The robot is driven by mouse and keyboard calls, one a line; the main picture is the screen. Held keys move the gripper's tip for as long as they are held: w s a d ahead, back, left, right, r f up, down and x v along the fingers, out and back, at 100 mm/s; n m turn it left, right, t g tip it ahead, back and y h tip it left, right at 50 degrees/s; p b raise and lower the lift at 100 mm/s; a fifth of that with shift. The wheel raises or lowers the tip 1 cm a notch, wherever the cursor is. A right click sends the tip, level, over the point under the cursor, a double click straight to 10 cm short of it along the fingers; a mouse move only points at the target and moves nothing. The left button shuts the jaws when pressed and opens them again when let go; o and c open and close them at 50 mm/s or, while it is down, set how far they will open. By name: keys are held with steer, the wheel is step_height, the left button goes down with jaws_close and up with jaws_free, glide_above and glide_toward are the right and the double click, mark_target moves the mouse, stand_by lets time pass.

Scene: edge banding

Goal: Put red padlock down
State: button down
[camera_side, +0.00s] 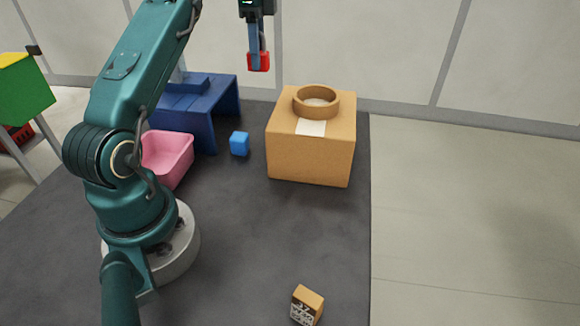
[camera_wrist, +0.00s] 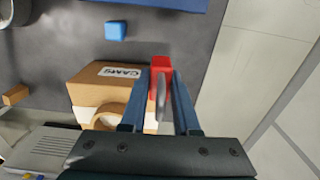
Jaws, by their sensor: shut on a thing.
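The red padlock (camera_side: 259,62) is held in my gripper (camera_side: 258,50), high above the table in the side view. My gripper is shut on it, with the red body at the fingertips. In the wrist view the padlock (camera_wrist: 160,67) sits between the two blue fingers of my gripper (camera_wrist: 159,85), and its grey shackle points back towards the palm. The padlock touches nothing but the gripper.
A cardboard box (camera_side: 311,153) carries a tape roll (camera_side: 316,101) on top. A blue cube (camera_side: 240,143), a pink bin (camera_side: 168,156) and a blue stand (camera_side: 207,96) are nearby. A small labelled box (camera_side: 307,304) is at the front. The dark table (camera_side: 255,235) has clear room in the middle.

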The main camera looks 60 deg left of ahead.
steer(key=w+d+m, duration=0.1)
steer(key=d, duration=0.2)
steer(key=w+d+m, duration=0.1)
steer(key=d+m, duration=0.1)
steer(key=d, duration=0.1)
steer(key=d+m, duration=0.1)
steer(key=d, duration=0.2)
steer(key=shift+w+d+r+m, duration=0.1)
steer(key=shift+w+r+m, duration=0.2)
steer(key=shift+w, duration=0.1)
steer(key=d+m, duration=0.1)
steer(key=d, duration=0.2)
steer(key=d+m, duration=0.2)
steer(key=d, duration=0.2)
steer(key=d+m, duration=0.2)
steer(key=d, duration=0.1)
steer(key=shift+s+d+r, duration=0.15)
steer(key=shift+s+d, duration=0.1)
steer(key=s+d+m, duration=0.8)
steer(key=d+m, duration=0.1)
steer(key=d, duration=0.5)
step_height(320, 180, down, 16)
steer(key=shift+s+a, duration=0.1)
